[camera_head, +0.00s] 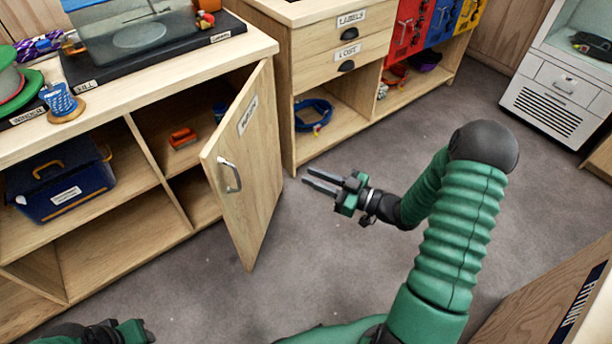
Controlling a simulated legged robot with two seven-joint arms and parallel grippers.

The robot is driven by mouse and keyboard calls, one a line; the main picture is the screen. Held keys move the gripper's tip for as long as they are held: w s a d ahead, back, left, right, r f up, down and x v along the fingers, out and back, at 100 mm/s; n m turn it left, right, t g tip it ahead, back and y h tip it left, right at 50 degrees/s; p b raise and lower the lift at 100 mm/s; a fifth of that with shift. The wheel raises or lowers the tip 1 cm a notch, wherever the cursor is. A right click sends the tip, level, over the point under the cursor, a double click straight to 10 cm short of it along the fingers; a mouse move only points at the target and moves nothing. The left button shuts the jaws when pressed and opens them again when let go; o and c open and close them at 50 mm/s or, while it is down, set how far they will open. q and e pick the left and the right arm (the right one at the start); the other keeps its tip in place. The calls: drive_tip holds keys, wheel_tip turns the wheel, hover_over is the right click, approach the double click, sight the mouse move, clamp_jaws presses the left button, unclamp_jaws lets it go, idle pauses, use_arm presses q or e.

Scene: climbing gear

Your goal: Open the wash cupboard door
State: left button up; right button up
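The wash cupboard door (247,185) is a light wooden panel with a label near its top and a curved metal handle (230,176). It stands swung well out from the cupboard (165,85), and the shelves behind it show. My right gripper (307,181) is to the right of the door, apart from it and the handle. Its two dark fingers point left toward the door with a gap between them, and nothing is in them. My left gripper (130,330) shows only in part at the bottom left edge; its fingers cannot be made out.
A blue bin (60,190) and an orange item (182,138) sit inside the cupboard. A drawer unit (322,70) with a blue rope coil (312,113) below stands behind the door. A wooden panel (545,300) is at the lower right. Grey floor (330,260) is clear around the door.

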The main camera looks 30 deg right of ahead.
drive_tip(key=w, duration=0.2)
drive_tip(key=shift+w+d+f, duration=0.2)
drive_tip(key=shift+w+f, duration=0.1)
drive_tip(key=shift+w, duration=0.1)
drive_tip(key=shift+a+r, duration=0.1)
drive_tip(key=shift+a, duration=0.25)
drive_tip(key=shift+c, duration=1.4)
drive_tip(key=shift+a+r, duration=0.1)
drive_tip(key=shift+a, duration=0.25)
clamp_jaws()
use_arm(q)
drive_tip(key=shift+d+f, duration=0.25)
drive_tip(key=shift+d, duration=0.2)
use_arm(e)
drive_tip(key=shift+d, duration=0.45)
use_arm(q)
drive_tip(key=shift+a, duration=0.25)
use_arm(e)
drive_tip(key=shift+a, duration=0.25)
use_arm(q)
drive_tip(key=shift+d, duration=0.15)
use_arm(e)
drive_tip(key=shift+d, duration=0.15)
